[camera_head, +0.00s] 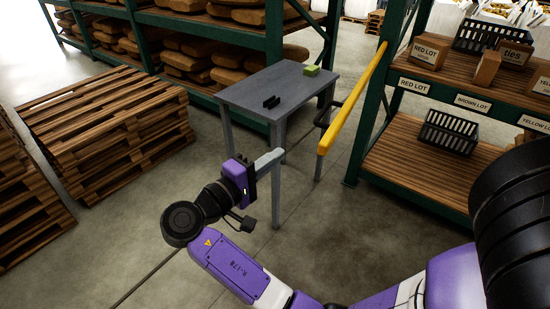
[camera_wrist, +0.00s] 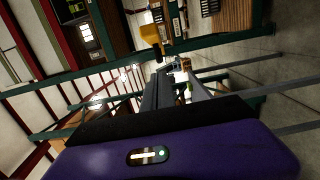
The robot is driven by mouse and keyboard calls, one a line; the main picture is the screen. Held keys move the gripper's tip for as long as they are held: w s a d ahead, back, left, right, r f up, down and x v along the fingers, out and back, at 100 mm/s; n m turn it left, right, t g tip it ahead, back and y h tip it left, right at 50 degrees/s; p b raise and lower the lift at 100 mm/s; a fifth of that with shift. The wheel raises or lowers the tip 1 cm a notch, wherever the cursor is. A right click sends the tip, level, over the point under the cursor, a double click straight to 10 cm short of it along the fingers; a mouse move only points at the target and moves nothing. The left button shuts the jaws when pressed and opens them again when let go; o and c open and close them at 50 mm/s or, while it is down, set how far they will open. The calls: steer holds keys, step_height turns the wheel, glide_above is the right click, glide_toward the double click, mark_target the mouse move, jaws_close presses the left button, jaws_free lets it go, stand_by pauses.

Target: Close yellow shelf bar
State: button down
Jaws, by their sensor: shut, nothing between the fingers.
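The yellow shelf bar (camera_head: 352,97) slants out from beside the green post of the right shelf, with its near end toward me. The bar stands away from the front of the shelf. My gripper (camera_head: 277,156) is shut and empty, left of the bar's near end and apart from it, in front of the grey table. In the wrist view, the bar's yellow end (camera_wrist: 150,35) shows beyond my dark fingers (camera_wrist: 157,92).
A grey table (camera_head: 245,95) with a green block (camera_head: 311,70) and a small black object (camera_head: 271,102) stands behind my gripper. The right shelf (camera_head: 415,165) holds boxes and black crates. Pallets (camera_head: 105,130) are stacked at left. Floor right of the bar is clear.

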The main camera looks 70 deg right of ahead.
steer(key=s+d+p, duration=0.2)
steer(key=s+d, duration=0.4)
stand_by(0.3)
steer(key=shift+s+d, duration=0.1)
steer(key=shift+s, duration=0.05)
